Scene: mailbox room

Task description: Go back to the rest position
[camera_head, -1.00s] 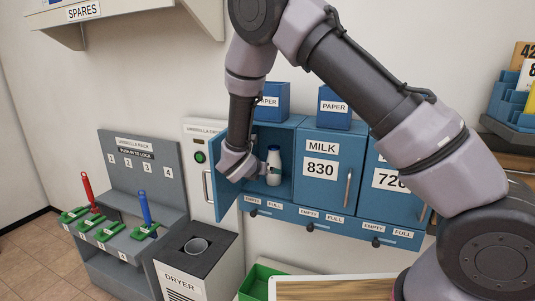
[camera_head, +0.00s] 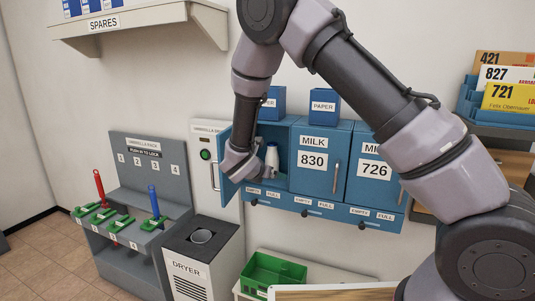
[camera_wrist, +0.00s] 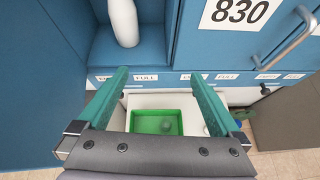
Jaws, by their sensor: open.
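My gripper (camera_wrist: 158,74) is open and empty in the wrist view, its two green fingers spread wide. A white milk bottle (camera_wrist: 122,22) stands upright beyond the fingertips, on the floor of an open blue compartment (camera_wrist: 152,40). The bottle is apart from the fingers in this view. In the head view the bottle (camera_head: 272,156) shows inside the open box, just right of my gripper, which is partly hidden by my wrist. The blue door (camera_head: 226,188) hangs open on the left.
Shut boxes marked MILK 830 (camera_head: 312,180) and 726 (camera_head: 372,190) are to the right. Blue PAPER boxes (camera_head: 323,112) sit on top. A dryer (camera_head: 195,270), an umbrella rack (camera_head: 150,170) and a green bin (camera_head: 283,262) stand nearby. A SPARES shelf (camera_head: 150,25) hangs above.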

